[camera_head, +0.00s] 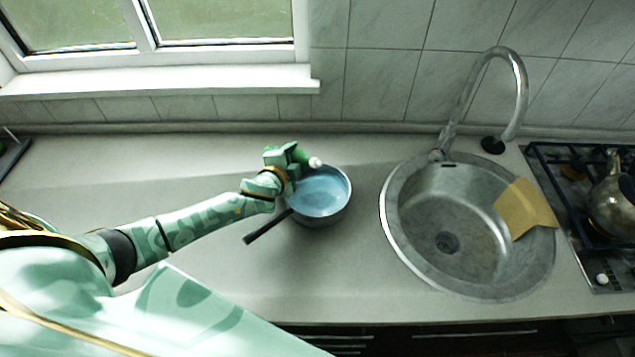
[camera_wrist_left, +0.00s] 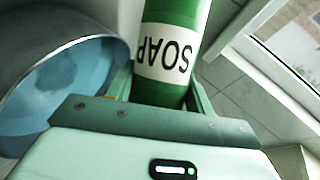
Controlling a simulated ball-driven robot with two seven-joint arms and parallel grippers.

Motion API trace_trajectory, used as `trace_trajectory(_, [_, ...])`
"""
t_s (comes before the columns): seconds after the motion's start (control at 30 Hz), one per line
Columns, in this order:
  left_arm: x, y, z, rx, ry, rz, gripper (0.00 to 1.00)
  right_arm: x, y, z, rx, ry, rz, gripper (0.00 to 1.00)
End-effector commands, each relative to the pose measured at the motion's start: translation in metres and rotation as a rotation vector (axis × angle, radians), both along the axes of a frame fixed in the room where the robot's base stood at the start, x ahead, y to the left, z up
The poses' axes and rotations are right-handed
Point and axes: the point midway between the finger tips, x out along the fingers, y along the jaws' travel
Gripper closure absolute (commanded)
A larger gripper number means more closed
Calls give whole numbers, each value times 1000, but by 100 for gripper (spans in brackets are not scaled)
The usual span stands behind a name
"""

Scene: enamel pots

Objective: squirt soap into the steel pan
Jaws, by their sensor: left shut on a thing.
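My left gripper (camera_head: 283,163) is shut on a green soap bottle (camera_head: 302,156). The bottle lies tilted onto its side, its white tip (camera_head: 315,163) pointing right over the far rim of the steel pan (camera_head: 322,212). The pan is grey outside and light blue inside, with a dark handle (camera_head: 266,227) pointing front left. I cannot tell whether soap is in it. In the left wrist view the bottle (camera_wrist_left: 168,95), labelled SOAP, sits between the fingers, and the pan (camera_wrist_left: 75,85) shows at the left. My right gripper is not in view.
A round steel sink (camera_head: 440,245) with a curved tap (camera_head: 520,80) is right of the pan, a tan cloth (camera_head: 525,208) over its rim. A stove (camera_head: 570,190) with a metal kettle (camera_head: 612,205) is at far right. The counter (camera_head: 110,190) at left is clear.

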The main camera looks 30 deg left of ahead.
Motion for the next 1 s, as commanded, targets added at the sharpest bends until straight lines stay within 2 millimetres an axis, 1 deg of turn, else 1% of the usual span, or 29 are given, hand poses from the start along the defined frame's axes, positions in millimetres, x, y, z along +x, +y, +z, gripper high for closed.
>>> trace_trajectory(1.0, [1,2,1,51,-9,0,78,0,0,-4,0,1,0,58])
